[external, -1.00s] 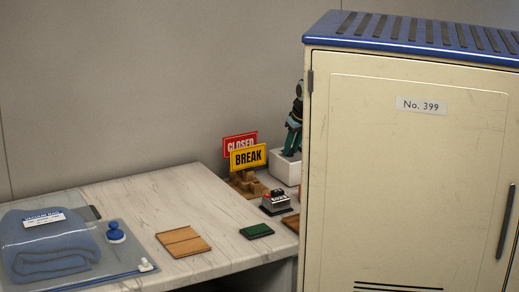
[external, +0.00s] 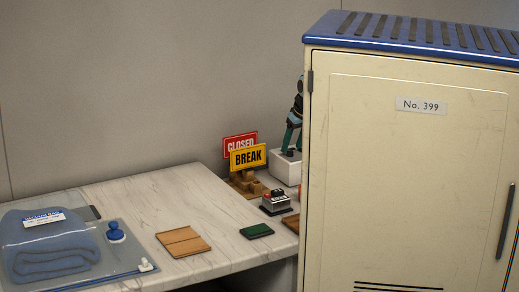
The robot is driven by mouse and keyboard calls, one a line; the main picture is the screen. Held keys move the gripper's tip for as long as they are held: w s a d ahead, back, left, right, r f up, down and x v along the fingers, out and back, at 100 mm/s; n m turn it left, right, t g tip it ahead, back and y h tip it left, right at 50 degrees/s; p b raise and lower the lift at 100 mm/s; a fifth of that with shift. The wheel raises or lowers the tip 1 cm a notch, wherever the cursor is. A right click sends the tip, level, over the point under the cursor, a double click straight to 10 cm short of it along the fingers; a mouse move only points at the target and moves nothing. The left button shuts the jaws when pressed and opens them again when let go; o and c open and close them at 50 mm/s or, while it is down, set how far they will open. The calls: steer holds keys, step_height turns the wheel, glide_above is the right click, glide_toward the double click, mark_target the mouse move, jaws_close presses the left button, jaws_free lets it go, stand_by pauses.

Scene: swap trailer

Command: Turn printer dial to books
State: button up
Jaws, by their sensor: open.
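A small grey and black device with red on top (external: 276,203) stands on the counter, just left of the locker. It may be the printer. It has a light label strip whose lettering is too small to read surely, and I cannot make out a dial or its setting. Part of my teal and black arm (external: 291,133) rises above a white block at the locker's left edge. The rest of my arm and my gripper are hidden behind the locker.
A cream locker (external: 405,170) with a blue top blocks the right side. The marble counter (external: 150,203) holds CLOSED (external: 239,143) and BREAK (external: 248,157) signs, a green pad (external: 257,231), a wooden board (external: 183,242) and a bag with folded blue cloth (external: 50,250). Bare counter lies between.

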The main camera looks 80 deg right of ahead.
steer(key=b+v, duration=0.1)
steer(key=v, duration=0.8)
steer(key=shift+a+r, duration=0.1)
steer(key=shift+a, duration=0.1)
steer(key=w+a+f+n+y+p, duration=0.1)
steer(key=w+a+n+y, duration=0.2)
steer(key=a, duration=2.4)
steer(key=s+a+f+n+g, duration=0.1)
steer(key=s+a+n, duration=0.1)
steer(key=s+a, duration=0.5)
steer(key=s+a+f+n+p, duration=0.1)
steer(key=s+a, duration=0.6)
steer(key=a, duration=0.9)
steer(key=shift+f+n+g, duration=0.4)
steer(key=shift+f, duration=0.25)
